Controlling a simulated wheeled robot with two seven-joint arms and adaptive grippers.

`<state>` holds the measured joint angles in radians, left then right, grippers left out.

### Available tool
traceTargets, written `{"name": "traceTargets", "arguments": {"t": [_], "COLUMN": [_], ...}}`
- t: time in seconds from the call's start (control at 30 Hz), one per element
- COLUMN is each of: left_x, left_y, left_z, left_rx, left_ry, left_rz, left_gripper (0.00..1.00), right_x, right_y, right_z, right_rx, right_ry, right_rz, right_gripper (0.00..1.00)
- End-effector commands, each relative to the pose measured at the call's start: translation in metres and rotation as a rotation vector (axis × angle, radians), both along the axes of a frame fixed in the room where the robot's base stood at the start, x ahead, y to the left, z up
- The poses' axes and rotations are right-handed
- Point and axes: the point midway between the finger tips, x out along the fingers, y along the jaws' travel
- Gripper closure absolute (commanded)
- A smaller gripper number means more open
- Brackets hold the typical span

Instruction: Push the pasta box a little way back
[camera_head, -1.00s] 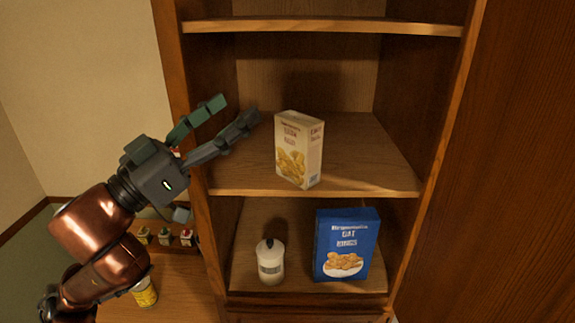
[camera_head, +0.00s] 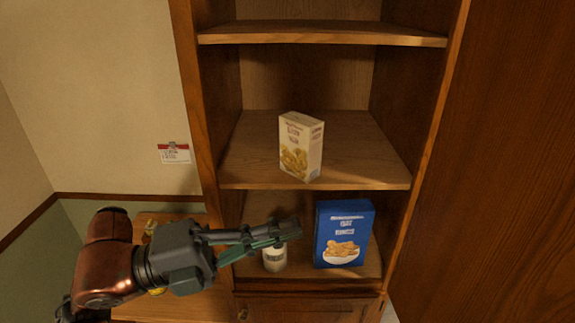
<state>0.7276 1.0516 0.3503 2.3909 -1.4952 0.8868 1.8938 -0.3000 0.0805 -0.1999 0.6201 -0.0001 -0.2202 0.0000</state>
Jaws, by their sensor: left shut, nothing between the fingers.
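The pasta box (camera_head: 300,146) is a cream carton with a picture of pasta on its front. It stands upright near the front edge of the middle shelf (camera_head: 375,165), turned at an angle. My left gripper (camera_head: 295,228) is shut and empty. It is below the middle shelf's level, in front of the lower compartment, and well apart from the pasta box. Its fingers cover the upper part of a white container. My right gripper is not in view.
A blue cereal box (camera_head: 342,235) stands on the lower shelf at right. The white container (camera_head: 275,260) stands left of it, partly hidden. The middle shelf is bare behind and beside the pasta box. Cabinet side walls bound the shelves, and an upper shelf (camera_head: 320,35) lies above.

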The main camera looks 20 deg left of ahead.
Motion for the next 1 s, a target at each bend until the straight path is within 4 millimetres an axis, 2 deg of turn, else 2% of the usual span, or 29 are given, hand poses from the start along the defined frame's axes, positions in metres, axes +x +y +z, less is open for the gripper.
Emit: {"name": "traceTargets", "arguments": {"t": [0.03, 0.1, 0.2, 0.3, 0.4, 0.57, 1.0], "left_x": [0.028, 0.063, 0.098, 0.116, 0.124, 0.138, 0.215], "left_y": [0.012, 0.033, 0.062, 0.082, 0.091, 0.085, 0.045], "left_z": [-0.009, -0.022, -0.032, -0.038, -0.040, -0.039, -0.038], "left_rx": [0.029, 0.057, 0.068, 0.069, 0.067, 0.067, 0.069], "left_ry": [0.022, 0.055, 0.096, 0.122, 0.134, 0.136, 0.135], "left_rz": [0.105, 0.245, 0.401, 0.496, 0.535, 0.540, 0.539], "left_gripper": [1.00, 1.00, 1.00, 1.00, 1.00, 1.00, 1.00], "right_x": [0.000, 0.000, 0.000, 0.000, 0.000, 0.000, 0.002], "right_y": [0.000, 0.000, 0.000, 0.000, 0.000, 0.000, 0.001], "right_z": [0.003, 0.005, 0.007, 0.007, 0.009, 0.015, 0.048], "right_rx": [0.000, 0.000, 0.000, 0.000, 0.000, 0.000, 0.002], "right_ry": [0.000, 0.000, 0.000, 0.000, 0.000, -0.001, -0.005], "right_rz": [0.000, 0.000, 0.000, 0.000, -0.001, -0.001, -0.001], "right_gripper": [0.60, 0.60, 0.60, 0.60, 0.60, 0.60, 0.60]}}
